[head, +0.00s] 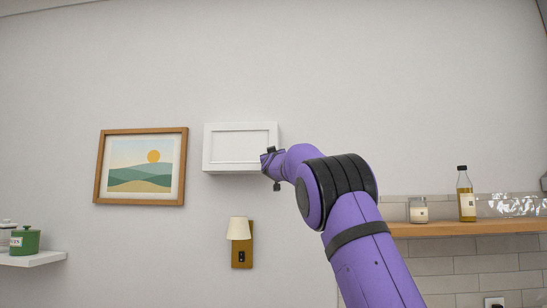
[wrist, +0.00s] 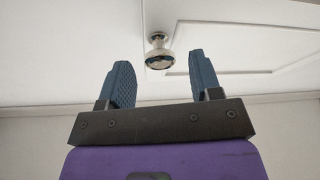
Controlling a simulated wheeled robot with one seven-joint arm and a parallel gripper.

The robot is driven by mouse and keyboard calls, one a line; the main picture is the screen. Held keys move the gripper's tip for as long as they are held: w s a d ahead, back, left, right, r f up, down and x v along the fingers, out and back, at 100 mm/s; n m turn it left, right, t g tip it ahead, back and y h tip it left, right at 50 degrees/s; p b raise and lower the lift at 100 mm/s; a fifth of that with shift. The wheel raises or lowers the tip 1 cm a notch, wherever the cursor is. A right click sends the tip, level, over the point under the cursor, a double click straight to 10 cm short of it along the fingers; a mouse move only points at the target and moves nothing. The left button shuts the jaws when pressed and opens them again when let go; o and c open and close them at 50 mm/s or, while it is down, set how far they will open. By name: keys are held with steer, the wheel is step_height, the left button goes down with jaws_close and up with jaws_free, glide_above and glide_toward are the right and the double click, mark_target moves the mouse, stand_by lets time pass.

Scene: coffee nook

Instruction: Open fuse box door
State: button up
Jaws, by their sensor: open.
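The fuse box (head: 232,147) is a white wall box with a framed front door, shown shut in the head view. In the wrist view its white door (wrist: 235,45) fills the upper part, with a round metallic knob (wrist: 158,58) on it. My gripper (wrist: 160,66) is open, its two blue fingers apart with nothing between them. The knob appears between and just beyond the fingertips, with no contact visible. In the head view my purple arm reaches the box's lower right corner, and the fingers are mostly hidden.
A framed landscape picture (head: 140,180) hangs left of the box. A wall lamp (head: 240,229) is below it. A wooden shelf (head: 460,228) at right holds a jar (head: 418,211) and an oil bottle (head: 466,196). The wall above the box is clear.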

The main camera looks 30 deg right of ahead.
steer(key=shift+x, duration=0.9)
jaws_close()
steer(key=shift+s+a, duration=0.1)
